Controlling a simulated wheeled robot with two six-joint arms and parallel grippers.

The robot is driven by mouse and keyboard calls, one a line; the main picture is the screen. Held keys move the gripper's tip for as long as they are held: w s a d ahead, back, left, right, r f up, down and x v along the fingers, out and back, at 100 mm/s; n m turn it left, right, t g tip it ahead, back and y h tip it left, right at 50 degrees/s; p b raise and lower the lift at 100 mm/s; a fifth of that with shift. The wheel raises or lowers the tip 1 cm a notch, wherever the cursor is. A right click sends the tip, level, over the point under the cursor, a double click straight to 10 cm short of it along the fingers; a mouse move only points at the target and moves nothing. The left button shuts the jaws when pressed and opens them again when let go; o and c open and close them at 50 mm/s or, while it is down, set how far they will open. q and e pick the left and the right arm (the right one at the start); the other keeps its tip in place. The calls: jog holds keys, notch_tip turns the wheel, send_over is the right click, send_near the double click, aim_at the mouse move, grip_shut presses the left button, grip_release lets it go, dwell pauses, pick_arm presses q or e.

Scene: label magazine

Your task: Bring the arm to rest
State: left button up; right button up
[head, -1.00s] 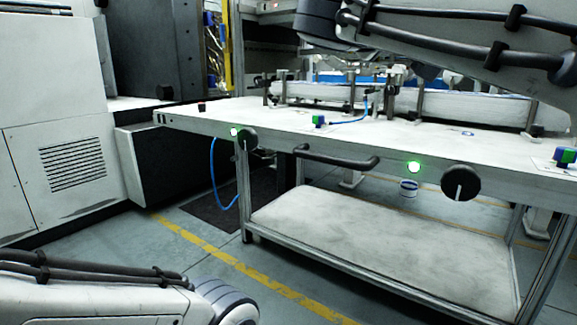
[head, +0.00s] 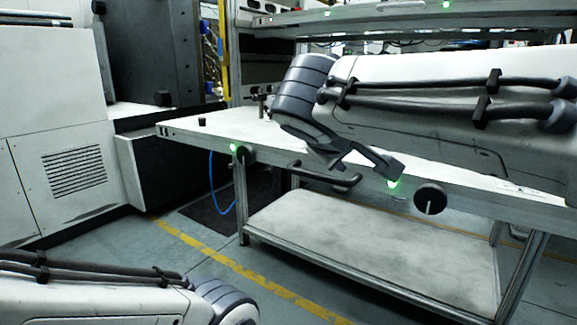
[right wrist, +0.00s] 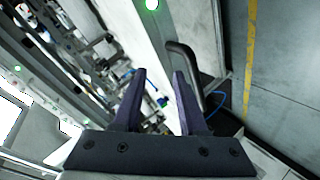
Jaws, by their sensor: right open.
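My right arm (head: 440,95) reaches in from the right of the head view, in front of the worktable (head: 225,125). My right gripper (head: 388,172) is at the table's front edge in the picture, its tips close to a green light. In the right wrist view the same gripper (right wrist: 159,80) has its two dark fingers apart with nothing held between them. My left arm (head: 90,295) lies at the lower left of the head view; its gripper is out of the picture.
A dark handle (head: 325,178) and round knobs (head: 430,197) project from the table front. The handle also shows beside the fingers in the right wrist view (right wrist: 185,65). A pale lower shelf (head: 370,255) is bare. A white cabinet (head: 55,130) stands left. Floor between is clear.

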jog(key=s+a+f+g+y+p, duration=0.3)
jog(key=s+f+g+p, duration=0.4)
jog(key=s, duration=0.6)
jog(key=s+a+f+g+y+p, duration=0.2)
jog(key=s+f+g+y+p, duration=0.3)
jog(key=s+f, duration=0.6)
pick_arm(q)
notch_tip(320, 180, up, 50)
jog(key=p, duration=3.7)
pick_arm(e)
notch_tip(320, 180, up, 38)
jog(key=s+t+h, duration=0.1)
jog(key=h, duration=0.1)
jog(key=shift+s+a+r+n, duration=0.15)
jog(key=shift+s+a+n, duration=0.05)
jog(key=shift+s+n, duration=0.15)
pick_arm(q)
jog(key=shift+c, duration=0.4)
